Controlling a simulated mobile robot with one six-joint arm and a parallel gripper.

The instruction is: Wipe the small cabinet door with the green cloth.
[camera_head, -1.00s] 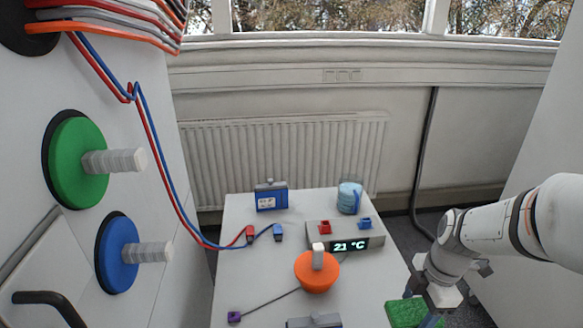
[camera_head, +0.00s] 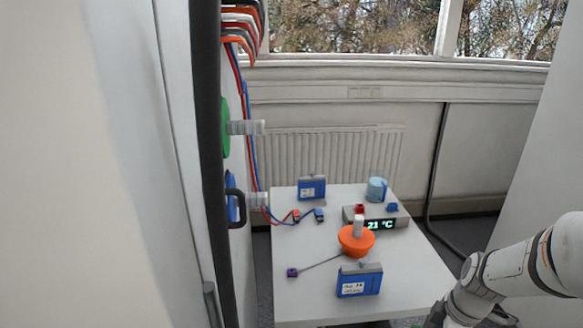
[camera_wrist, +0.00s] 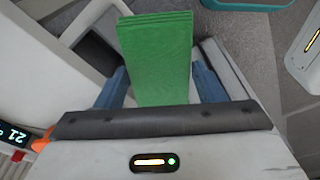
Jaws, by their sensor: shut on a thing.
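The green cloth (camera_wrist: 157,58) is a folded, layered rectangle. My gripper (camera_wrist: 160,84) is shut on it, with a blue finger on each side in the wrist view. In the head view my gripper is at the lower right, mostly cut off by the bottom edge. The small cabinet door shows only very edge-on at the left, with its black handle (camera_head: 237,208) sticking out. Its face is mostly hidden from this angle. The cloth is well apart from the door, on the other side of the white table.
The white table (camera_head: 300,305) holds a temperature box (camera_head: 393,222), an orange funnel-like piece (camera_head: 356,240), blue battery packs (camera_head: 360,283) and a blue-white roll (camera_head: 377,189). Red and blue cables hang beside the cabinet. Green (camera_head: 225,128) and blue knobs stick out from it.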

